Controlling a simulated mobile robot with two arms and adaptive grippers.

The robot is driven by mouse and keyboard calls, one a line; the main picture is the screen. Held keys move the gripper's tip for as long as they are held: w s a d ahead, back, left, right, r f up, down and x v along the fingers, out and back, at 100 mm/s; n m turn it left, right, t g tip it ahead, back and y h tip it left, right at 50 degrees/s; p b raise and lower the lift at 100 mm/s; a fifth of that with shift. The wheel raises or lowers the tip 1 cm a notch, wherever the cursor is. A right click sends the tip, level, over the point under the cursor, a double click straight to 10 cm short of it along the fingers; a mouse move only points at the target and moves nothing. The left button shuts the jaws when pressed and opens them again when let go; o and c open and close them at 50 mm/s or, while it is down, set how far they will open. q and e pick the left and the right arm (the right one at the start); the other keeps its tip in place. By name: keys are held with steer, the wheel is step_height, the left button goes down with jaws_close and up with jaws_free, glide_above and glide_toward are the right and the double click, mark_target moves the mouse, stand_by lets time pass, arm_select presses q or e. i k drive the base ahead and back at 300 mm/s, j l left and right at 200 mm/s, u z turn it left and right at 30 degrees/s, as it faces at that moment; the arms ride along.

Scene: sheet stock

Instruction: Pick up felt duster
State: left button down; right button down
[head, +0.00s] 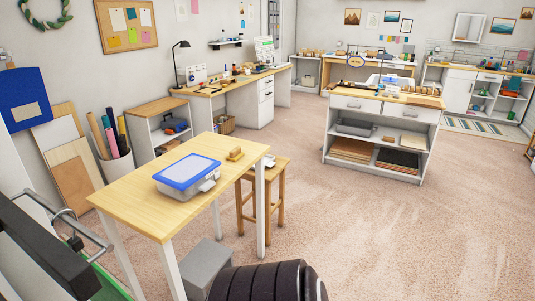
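A small tan wooden block with a darker lower part, which looks like the felt duster (235,154), lies near the far right corner of the light wood table (128,203). It sits apart from the blue-lidded clear box (188,174) on the same table top. Nothing is touching the duster from above. Neither of my grippers shows in the head view. A dark ribbed rounded shape at the bottom edge looks like part of my own body.
A wooden stool (277,167) stands at the table's right side, and a grey box (205,267) is on the floor near it. A shelf island (376,142) is farther back right. Open carpet (400,235) fills the right foreground.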

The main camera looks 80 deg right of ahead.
mark_target(235, 155)
steer(key=z, duration=2.5)
